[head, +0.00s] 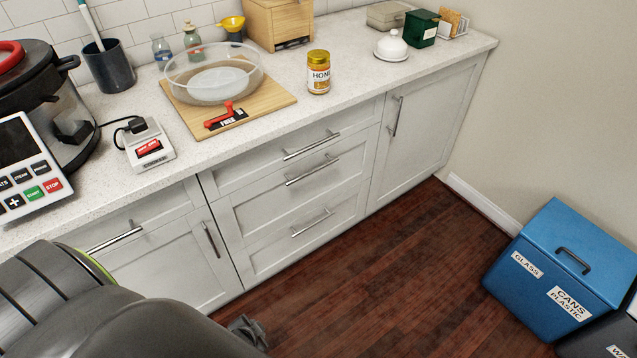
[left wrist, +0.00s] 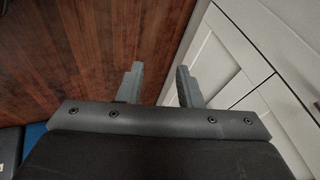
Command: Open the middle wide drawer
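The middle wide drawer (head: 268,203) is in the centre stack of the white counter in the head view. Its bar handle (head: 312,170) runs across its upper part, and it looks shut. Another wide drawer is above it and one is below it. My left gripper (head: 247,332) shows only in part at the bottom of the head view, behind my arm, over the floor and apart from the drawers. In the left wrist view my left gripper (left wrist: 158,76) has its two fingers apart with nothing between them. White panelled cabinet fronts (left wrist: 232,65) are to its right. My right gripper is not in view.
The top drawer handle (head: 311,146) is close above, the bottom handle (head: 312,223) below. Cupboard doors with upright handles flank the stack. A blue recycling bin (head: 565,262) stands at right. The wooden floor (head: 385,285) before the drawers is clear.

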